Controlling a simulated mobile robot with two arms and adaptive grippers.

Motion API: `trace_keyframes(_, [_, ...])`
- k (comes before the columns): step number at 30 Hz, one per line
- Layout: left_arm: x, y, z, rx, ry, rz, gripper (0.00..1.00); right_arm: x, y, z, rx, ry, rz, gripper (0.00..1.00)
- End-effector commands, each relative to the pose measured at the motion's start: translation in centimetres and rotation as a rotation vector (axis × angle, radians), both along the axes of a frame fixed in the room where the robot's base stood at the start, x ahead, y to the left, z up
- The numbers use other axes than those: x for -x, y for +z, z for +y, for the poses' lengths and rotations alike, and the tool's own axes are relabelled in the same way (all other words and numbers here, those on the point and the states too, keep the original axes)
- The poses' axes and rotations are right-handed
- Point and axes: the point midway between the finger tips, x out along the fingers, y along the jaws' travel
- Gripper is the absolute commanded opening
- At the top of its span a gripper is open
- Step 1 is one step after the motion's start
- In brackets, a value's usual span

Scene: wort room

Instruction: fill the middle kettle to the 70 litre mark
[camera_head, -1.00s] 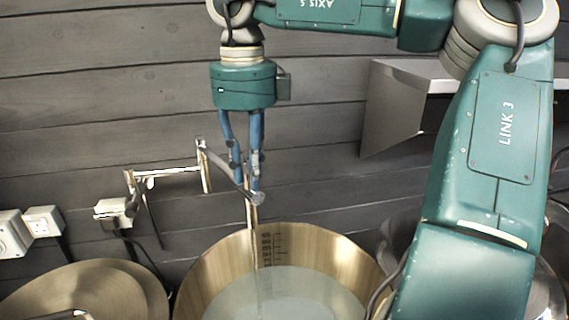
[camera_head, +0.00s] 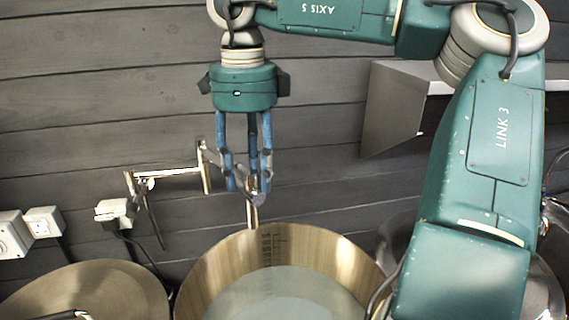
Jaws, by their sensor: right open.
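The middle kettle (camera_head: 205,271) is a round metal vessel below the spout, with dark level marks (camera_head: 267,248) on its inner back wall. Pale water (camera_head: 285,295) stands in it, its far edge near the lower end of the marks; the figures are too small to read. The jointed wall tap (camera_head: 168,172) reaches out over the kettle, and its spout end (camera_head: 252,214) points down above the rim. No stream shows below it. My right gripper (camera_head: 248,188) is open, blue fingers down around the tap's outer end; contact is unclear. My left gripper is out of view.
A covered kettle (camera_head: 85,292) stands at the left, and another metal vessel (camera_head: 398,235) is partly hidden behind my right arm. White sockets (camera_head: 42,220) with cables are on the wooden wall. A metal shelf (camera_head: 395,105) juts out at upper right.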

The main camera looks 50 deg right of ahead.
Motion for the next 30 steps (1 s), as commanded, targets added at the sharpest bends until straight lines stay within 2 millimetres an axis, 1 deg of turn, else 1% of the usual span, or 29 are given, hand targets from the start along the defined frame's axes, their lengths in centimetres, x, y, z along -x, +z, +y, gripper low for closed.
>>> trace_keyframes(2, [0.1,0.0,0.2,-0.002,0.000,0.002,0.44,0.0,0.2,0.0,0.001,-0.001,-0.001,0.43])
trace_keyframes(5, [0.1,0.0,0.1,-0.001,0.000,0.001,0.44,-0.1,1.1,0.0,0.001,-0.002,-0.003,0.43])
trace_keyframes(8, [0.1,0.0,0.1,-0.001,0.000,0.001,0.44,-0.1,2.8,0.0,0.002,-0.003,-0.005,0.43])
trace_keyframes(15, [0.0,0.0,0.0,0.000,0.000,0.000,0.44,-0.1,8.0,0.0,0.003,-0.003,-0.004,0.43])
trace_keyframes(18, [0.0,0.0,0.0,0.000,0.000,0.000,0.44,-0.1,9.7,0.1,0.002,-0.003,-0.002,0.43])
trace_keyframes(21, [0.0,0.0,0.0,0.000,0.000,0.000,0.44,-0.1,11.0,0.1,0.002,-0.001,0.000,0.43])
trace_keyframes(25, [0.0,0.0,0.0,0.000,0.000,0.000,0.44,0.0,11.8,0.1,-0.001,0.000,-0.001,0.43])
trace_keyframes(30, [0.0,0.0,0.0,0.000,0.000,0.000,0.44,0.0,12.0,0.1,0.001,0.001,0.001,0.43])
